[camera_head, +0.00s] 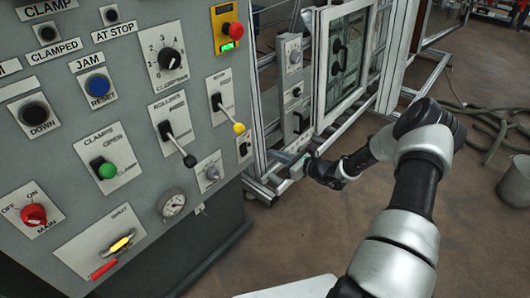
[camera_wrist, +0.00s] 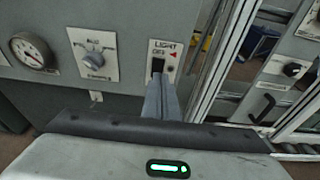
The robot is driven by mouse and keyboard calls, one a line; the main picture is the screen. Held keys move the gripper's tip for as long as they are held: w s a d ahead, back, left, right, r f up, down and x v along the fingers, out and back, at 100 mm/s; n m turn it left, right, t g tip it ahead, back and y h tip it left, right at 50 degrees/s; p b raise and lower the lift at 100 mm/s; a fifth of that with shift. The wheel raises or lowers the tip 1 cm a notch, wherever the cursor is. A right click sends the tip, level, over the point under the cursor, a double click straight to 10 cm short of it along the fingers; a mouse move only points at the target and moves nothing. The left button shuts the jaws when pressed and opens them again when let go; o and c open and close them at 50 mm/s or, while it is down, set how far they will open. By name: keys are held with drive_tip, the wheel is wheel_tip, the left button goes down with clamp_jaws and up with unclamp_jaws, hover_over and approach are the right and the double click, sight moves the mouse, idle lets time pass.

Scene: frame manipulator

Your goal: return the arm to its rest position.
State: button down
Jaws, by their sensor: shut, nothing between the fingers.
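My gripper shows in the wrist view (camera_wrist: 160,84) with its two grey fingers together and nothing between them. The fingertips appear just below the black switch on the LIGHT plate (camera_wrist: 164,50); I cannot tell whether they touch it. In the head view my arm reaches in from the lower right, bent at the elbow, with the gripper (camera_head: 277,157) at the right end of the control panel (camera_head: 130,150). The fingertips are small and hard to make out there.
A rotary knob (camera_wrist: 95,60) and a gauge (camera_wrist: 31,52) sit left of the LIGHT plate. A metal frame with a window (camera_head: 345,62) stands beyond the panel. A bucket (camera_head: 515,182) and hoses (camera_head: 485,120) are on the right. Floor between is clear.

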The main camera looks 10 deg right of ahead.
drive_tip(key=shift+s+d+r, duration=0.25)
drive_tip(key=shift+s+d, duration=0.1)
drive_tip(key=shift+s, duration=0.15)
